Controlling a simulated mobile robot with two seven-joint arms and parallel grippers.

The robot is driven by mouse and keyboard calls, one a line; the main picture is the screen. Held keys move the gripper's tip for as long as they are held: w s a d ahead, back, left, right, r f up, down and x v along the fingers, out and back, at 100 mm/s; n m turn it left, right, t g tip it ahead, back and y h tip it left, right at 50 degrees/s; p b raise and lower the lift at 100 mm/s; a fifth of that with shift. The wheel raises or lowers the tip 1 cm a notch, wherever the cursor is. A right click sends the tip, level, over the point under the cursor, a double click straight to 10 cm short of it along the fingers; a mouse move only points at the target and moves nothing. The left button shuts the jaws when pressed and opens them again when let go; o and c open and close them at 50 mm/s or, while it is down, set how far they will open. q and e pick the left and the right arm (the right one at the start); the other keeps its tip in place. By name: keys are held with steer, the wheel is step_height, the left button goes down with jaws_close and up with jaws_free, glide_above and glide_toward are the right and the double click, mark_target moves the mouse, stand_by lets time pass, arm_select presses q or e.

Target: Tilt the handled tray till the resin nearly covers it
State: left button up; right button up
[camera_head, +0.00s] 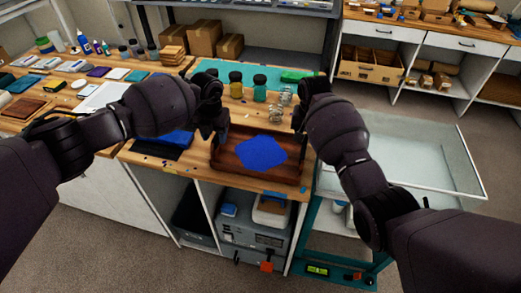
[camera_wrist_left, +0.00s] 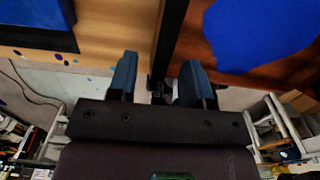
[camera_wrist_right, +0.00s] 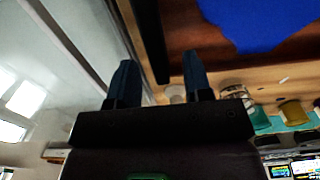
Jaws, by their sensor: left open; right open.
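The handled tray (camera_head: 228,163) is brown wood and lies on the workbench in the head view. A blue resin patch (camera_head: 262,153) covers its middle, with bare wood around it; the resin also shows in both wrist views (camera_wrist_left: 262,30) (camera_wrist_right: 262,20). My left gripper (camera_head: 219,134) is open at the tray's left side; in its wrist view a dark handle bar (camera_wrist_left: 171,35) runs between the lines of its fingers. My right gripper (camera_head: 299,124) is open at the right side, with a dark bar (camera_wrist_right: 150,38) between the lines of its fingers. Contact cannot be told.
A glass-topped cart (camera_head: 420,150) stands to the right. The bench's front edge is close before the tray.

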arm_select(q)
steer(key=shift+f, duration=1)
arm_select(e)
steer(key=shift+f, duration=0.95)
arm_select(q)
steer(key=shift+c, duration=0.2)
arm_select(e)
steer(key=shift+c, duration=0.2)
arm_select(q)
jaws_close()
arm_select(e)
jaws_close()
